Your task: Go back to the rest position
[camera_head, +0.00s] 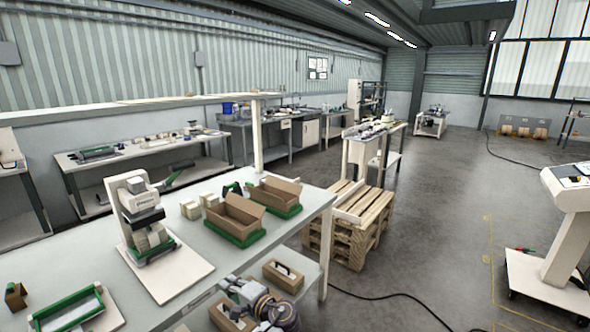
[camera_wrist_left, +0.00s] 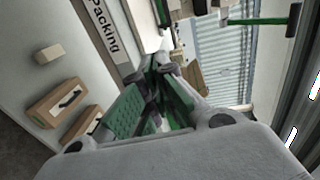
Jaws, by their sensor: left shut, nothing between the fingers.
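My left gripper (camera_head: 232,284) shows at the bottom of the head view, beside the front edge of the packing table (camera_head: 283,233). My grey and dark wrist is behind it. In the left wrist view its fingers (camera_wrist_left: 157,68) come together, with green inner parts, and hold nothing. The table edge with its "Packing" label (camera_wrist_left: 103,27) is close by. My right gripper is in neither view.
On the table stand a white press-like device (camera_head: 140,215), open cardboard boxes (camera_head: 236,216) in green trays and a green-framed tray (camera_head: 70,310). More boxes (camera_head: 283,274) lie on the lower shelf. A wooden pallet (camera_head: 350,232) stands behind.

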